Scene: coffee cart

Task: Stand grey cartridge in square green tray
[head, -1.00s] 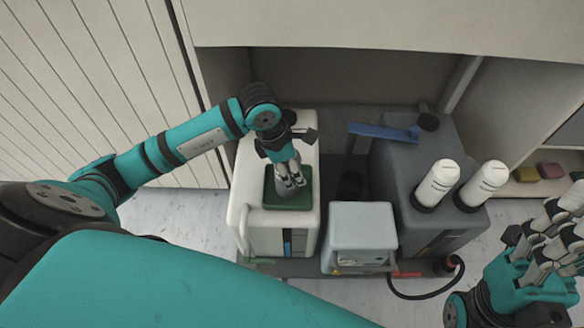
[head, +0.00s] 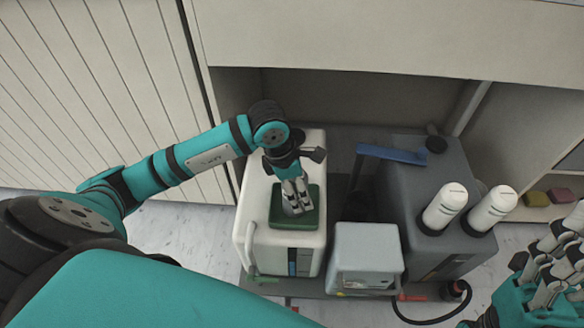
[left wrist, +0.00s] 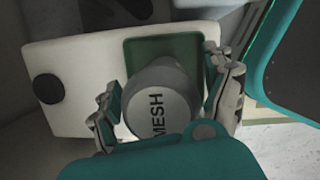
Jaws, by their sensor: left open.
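The grey cartridge (left wrist: 162,92), marked MESH on its round end, is upright over the square green tray (head: 310,221) and appears to stand in it. The tray lies on top of the white machine and also shows in the left wrist view (left wrist: 140,49). My left gripper (head: 297,207) is open, with its fingers on both sides of the cartridge. In the left wrist view the gripper (left wrist: 165,97) shows gaps beside the cartridge. The cartridge's base is hidden. My right gripper (head: 548,262) is at the lower right, away from the tray, partly cut off.
The white machine (head: 262,235) stands left of a small grey box (head: 366,250). A larger grey machine (head: 400,190) with two white cylinders (head: 444,207) and a blue handle (head: 390,154) is to the right. A black hose (head: 440,321) curves at the front.

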